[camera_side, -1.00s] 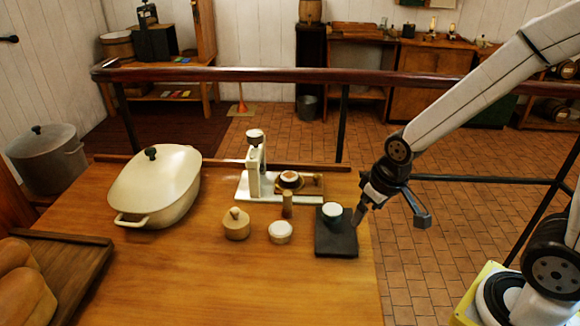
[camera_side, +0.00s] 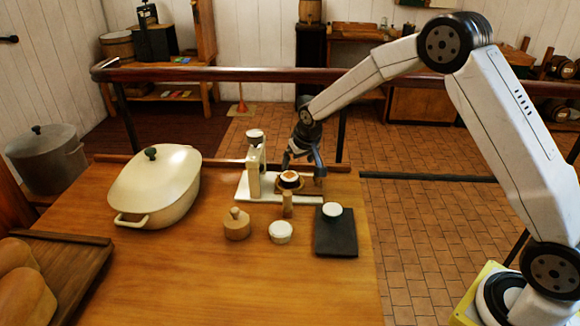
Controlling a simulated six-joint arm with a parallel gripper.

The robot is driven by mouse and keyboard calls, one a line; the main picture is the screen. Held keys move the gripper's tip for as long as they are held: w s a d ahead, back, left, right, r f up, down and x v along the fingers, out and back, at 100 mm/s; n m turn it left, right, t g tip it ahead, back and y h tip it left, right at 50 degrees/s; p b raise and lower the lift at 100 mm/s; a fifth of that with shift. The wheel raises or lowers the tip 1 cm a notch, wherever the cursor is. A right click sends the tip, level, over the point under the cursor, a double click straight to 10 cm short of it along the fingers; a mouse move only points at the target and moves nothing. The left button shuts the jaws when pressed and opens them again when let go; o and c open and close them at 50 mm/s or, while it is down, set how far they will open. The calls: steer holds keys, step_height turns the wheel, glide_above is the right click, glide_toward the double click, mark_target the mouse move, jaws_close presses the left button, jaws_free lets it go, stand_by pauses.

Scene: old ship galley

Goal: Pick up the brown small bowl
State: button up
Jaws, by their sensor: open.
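My gripper (camera_side: 303,170) is open just above and behind the bowl, fingers pointing down. One finger is near the bowl's left back side and the other is to its right. I cannot tell whether either finger touches it. No object is seen held.
A white upright post (camera_side: 254,163) of the stand rises just left of the gripper. A dark slab (camera_side: 335,240) bears a small white cup (camera_side: 332,209). A lidded wooden pot (camera_side: 237,226), white-topped cup (camera_side: 280,231) and large cream pot (camera_side: 160,188) stand nearby. The front middle table is clear.

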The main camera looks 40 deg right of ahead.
mark_target(290, 176)
steer(key=shift+w+d+f, duration=0.2)
steer(key=shift+w+f, duration=0.55)
steer(key=shift+f, duration=0.1)
steer(key=shift+w+d+f, duration=0.2)
steer(key=shift+w+f, duration=0.55)
steer(key=shift+f, duration=0.05)
steer(key=shift+x, duration=2.6)
steer(key=c, duration=1.1)
steer(key=shift+o, duration=0.2)
steer(key=shift+r, duration=0.15)
